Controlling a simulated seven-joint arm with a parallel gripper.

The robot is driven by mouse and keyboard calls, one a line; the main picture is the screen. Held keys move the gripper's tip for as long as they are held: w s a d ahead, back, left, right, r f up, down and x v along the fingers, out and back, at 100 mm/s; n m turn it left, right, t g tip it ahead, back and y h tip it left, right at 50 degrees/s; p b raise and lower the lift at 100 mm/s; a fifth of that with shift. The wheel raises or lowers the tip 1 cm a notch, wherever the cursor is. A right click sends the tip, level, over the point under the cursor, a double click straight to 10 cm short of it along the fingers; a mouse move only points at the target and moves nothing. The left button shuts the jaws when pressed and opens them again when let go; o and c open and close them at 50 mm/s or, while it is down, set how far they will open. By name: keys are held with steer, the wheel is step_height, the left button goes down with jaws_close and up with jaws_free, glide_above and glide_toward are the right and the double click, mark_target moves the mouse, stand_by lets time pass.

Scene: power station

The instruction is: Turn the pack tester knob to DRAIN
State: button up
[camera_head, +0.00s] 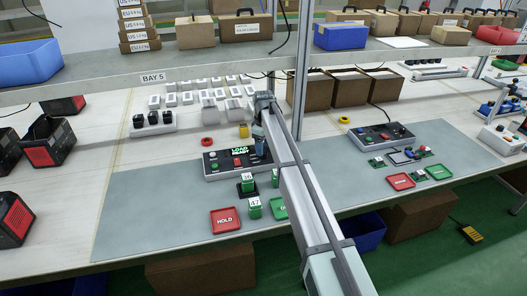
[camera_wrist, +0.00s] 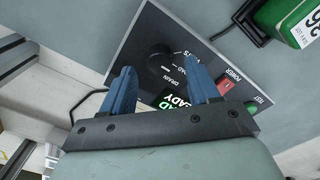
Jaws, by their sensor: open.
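The pack tester (camera_head: 226,168) is a dark grey panel box on the bench mat. In the wrist view its face (camera_wrist: 195,42) carries a round black knob (camera_wrist: 157,58) with labels beside it, including DRAIN. I cannot make out where the knob points. A green sign reading LOAD READY (camera_wrist: 174,107) is partly behind my fingers. My gripper (camera_wrist: 160,66) has two blue fingers, open and empty. In the wrist view the knob appears between the fingertips; contact cannot be told. In the head view my gripper (camera_head: 260,140) covers the tester's right part and hides the knob.
A green pack marked 36 (camera_head: 247,183) stands in a dark cradle before the tester, and it shows at the wrist view's upper right (camera_wrist: 292,22). Another pack marked 47 (camera_head: 254,208) stands near the red HOLD tray (camera_head: 225,228).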

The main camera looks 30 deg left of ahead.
mark_target(264, 155)
steer(key=shift+f, duration=1.4)
steer(key=c, duration=1)
steer(key=shift+c, duration=0.2)
steer(key=shift+m, duration=0.4)
steer(key=m, duration=0.3)
steer(key=shift+m, duration=2.5)
